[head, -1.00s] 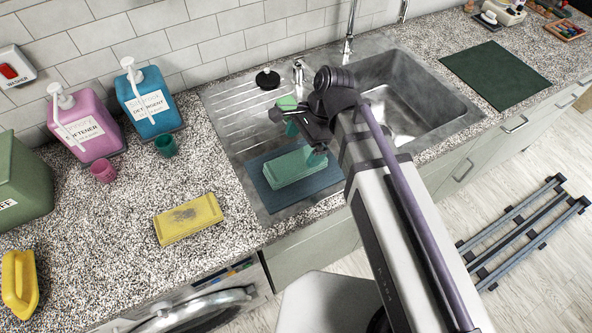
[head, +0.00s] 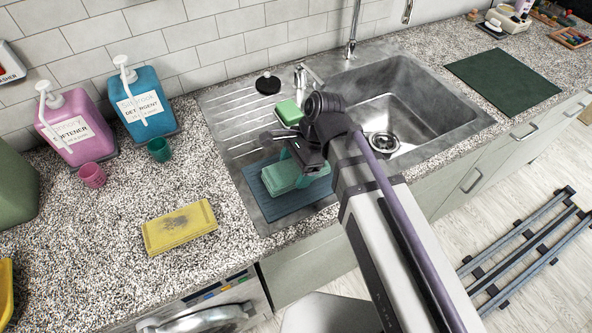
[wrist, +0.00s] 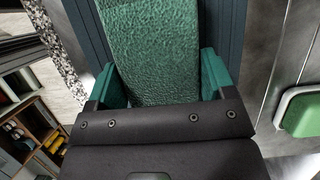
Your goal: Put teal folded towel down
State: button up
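The teal folded towel (head: 283,177) lies low over the blue ribbed mat (head: 262,204) on the sink's drainboard. I cannot tell whether it rests fully on the mat. My gripper (head: 297,165) is down at the towel's right part, with one teal finger at its far side; my gripper's body hides the towel's right end. In the wrist view the towel (wrist: 155,45) runs between my two teal fingers (wrist: 165,85), close against both. Whether they grip it or only flank it is unclear.
A green sponge (head: 288,113) and a black stopper (head: 268,83) are on the drainboard behind. The sink basin (head: 425,105) is to the right. A yellow folded cloth (head: 180,228), teal cup (head: 159,150) and pink cup (head: 92,175) stand on the left counter.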

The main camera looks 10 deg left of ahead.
aim_at(296, 167)
jog(key=c, duration=0.6)
jog(key=shift+o, duration=0.2)
notch_tip(296, 167, up, 10)
jog(key=p, duration=1)
notch_tip(296, 167, down, 10)
jog(key=b, duration=1)
jog(key=shift+f, duration=0.15)
jog(key=shift+r, duration=0.3)
jog(key=shift+f, duration=0.1)
